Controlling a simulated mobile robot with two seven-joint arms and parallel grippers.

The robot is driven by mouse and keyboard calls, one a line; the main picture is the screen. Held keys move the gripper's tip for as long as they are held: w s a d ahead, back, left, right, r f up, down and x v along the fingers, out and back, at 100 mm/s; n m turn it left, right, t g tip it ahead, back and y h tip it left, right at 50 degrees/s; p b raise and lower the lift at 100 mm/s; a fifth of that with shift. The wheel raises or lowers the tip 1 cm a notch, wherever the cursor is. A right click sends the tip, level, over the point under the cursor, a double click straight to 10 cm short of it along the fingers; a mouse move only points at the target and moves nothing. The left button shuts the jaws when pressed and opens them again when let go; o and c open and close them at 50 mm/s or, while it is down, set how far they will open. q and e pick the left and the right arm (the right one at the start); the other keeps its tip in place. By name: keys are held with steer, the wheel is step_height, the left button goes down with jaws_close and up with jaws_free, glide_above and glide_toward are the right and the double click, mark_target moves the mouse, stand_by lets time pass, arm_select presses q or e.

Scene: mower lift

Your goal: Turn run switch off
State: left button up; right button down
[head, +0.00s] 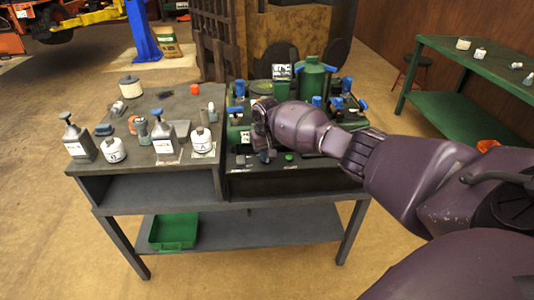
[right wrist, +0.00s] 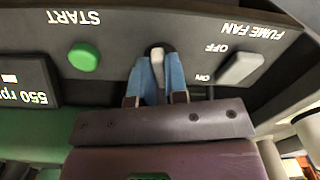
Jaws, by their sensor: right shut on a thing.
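In the right wrist view a small light grey toggle lever (right wrist: 157,66) stands out from a dark control panel (right wrist: 115,57), seen upside down. My right gripper (right wrist: 156,82) is shut on this lever, one blue finger on each side. The lever's own label is hidden, so its name and position cannot be read; I take it as the run switch. In the head view my right gripper (head: 266,154) reaches the panel's front edge, and the arm hides the lever. My left gripper is not in view.
Beside the lever are a green START button (right wrist: 84,57), a FUME FAN rocker (right wrist: 241,68) and a display (right wrist: 22,80) reading 550 rpm. A green bench (head: 462,52) stands at right.

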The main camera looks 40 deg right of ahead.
steer(key=shift+n, duration=1.6)
steer(key=c, duration=1.1)
jaws_free()
steer(key=shift+c, duration=0.2)
